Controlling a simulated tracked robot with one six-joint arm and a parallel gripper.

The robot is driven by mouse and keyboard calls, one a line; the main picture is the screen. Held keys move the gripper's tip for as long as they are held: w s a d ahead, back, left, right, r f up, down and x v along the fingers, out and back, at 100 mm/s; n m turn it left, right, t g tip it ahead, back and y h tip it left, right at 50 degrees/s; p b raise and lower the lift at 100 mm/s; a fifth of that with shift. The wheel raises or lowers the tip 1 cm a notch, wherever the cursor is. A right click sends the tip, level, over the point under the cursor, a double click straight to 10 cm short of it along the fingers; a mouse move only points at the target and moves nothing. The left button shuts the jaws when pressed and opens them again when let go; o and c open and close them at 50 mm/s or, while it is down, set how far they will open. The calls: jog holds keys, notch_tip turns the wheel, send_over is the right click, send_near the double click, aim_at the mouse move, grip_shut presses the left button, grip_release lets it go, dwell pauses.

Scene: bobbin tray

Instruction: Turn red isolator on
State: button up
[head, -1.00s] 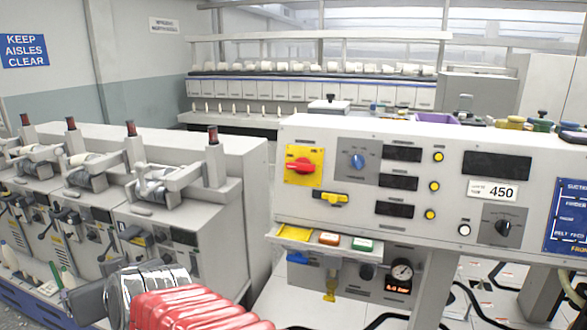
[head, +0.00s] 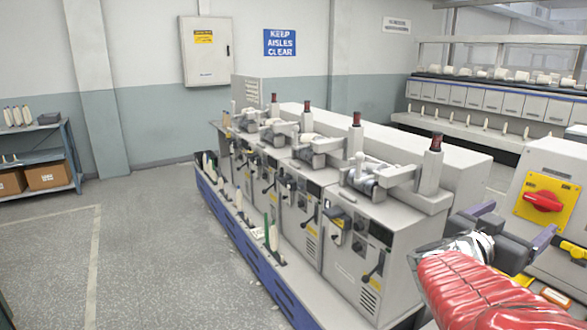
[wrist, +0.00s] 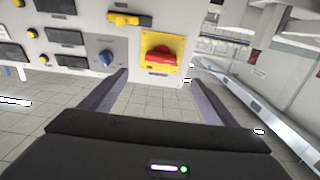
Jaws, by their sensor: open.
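The red isolator (head: 543,201) is a red handle on a yellow square plate on the grey-white machine panel, at the right edge of the head view. Its handle lies roughly level. In the wrist view the red isolator (wrist: 163,54) sits upper centre, ahead of and between my fingertips. My gripper (head: 513,222) is open and empty, left of and below the isolator in the head view. Its two fingers also show in the wrist view (wrist: 158,72), spread apart. I see no contact with the handle, and the gap to the panel is hard to judge.
A yellow latch (wrist: 130,19) and a blue knob (wrist: 106,58) sit near the isolator on the panel. A row of grey winding units (head: 330,215) stands left of my arm. Open floor (head: 150,240) lies farther left.

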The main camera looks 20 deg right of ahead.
aim_at(540, 201)
jog(key=shift+w, duration=0.1)
jog(key=d, duration=0.4)
jog(key=w+d, duration=0.1)
jog(key=d, duration=0.4)
jog(key=w+d, duration=0.1)
jog(key=d, duration=0.3)
jog(key=shift+w+d, duration=0.1)
jog(key=shift+d, duration=0.2)
jog(key=shift+c, duration=0.5)
jog(key=c, duration=0.9)
jog(key=shift+c, duration=0.3)
